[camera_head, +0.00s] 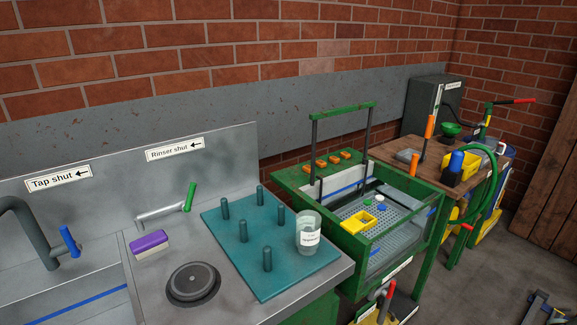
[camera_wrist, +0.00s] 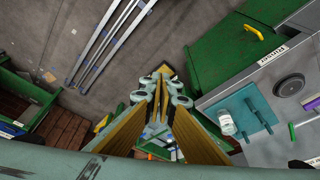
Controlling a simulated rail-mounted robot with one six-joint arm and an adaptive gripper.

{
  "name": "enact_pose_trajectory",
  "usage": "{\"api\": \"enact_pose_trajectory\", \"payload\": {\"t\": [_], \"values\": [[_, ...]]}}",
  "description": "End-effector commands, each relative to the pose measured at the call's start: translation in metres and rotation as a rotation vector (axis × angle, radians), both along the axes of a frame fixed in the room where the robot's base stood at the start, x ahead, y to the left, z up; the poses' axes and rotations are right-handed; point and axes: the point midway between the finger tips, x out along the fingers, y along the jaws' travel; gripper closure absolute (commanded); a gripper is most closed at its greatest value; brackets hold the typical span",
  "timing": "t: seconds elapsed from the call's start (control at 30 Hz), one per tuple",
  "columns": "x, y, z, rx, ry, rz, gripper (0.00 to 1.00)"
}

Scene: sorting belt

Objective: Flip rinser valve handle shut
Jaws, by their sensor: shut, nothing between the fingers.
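The rinser valve handle (camera_head: 190,197) is a green lever on the end of a grey pipe (camera_head: 160,214), below a sign reading "Rinser shut" (camera_head: 175,149) with an arrow to the left. The lever stands nearly upright, leaning slightly right. In the wrist view the green handle (camera_wrist: 292,132) is small at the lower right. My gripper (camera_wrist: 162,78) shows only in the wrist view. It is shut and empty, well apart from the handle and the counter. The head view does not show it.
A teal peg board (camera_head: 240,240) with upright pegs and a clear labelled cup (camera_head: 308,235) lie right of the handle. A purple sponge (camera_head: 149,241) and round grey disc (camera_head: 193,284) are in front. A blue-handled tap (camera_head: 69,240) stands left. A green-framed bin (camera_head: 340,225) is farther right.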

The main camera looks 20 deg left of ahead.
Motion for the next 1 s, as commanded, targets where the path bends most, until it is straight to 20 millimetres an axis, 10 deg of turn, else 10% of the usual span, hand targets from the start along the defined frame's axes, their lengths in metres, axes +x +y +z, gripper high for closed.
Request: {"api": "enact_pose_trajectory", "payload": {"t": [1.0], "values": [[0.143,0.107,0.06,0.118,0.039,0.252,1.0]]}}
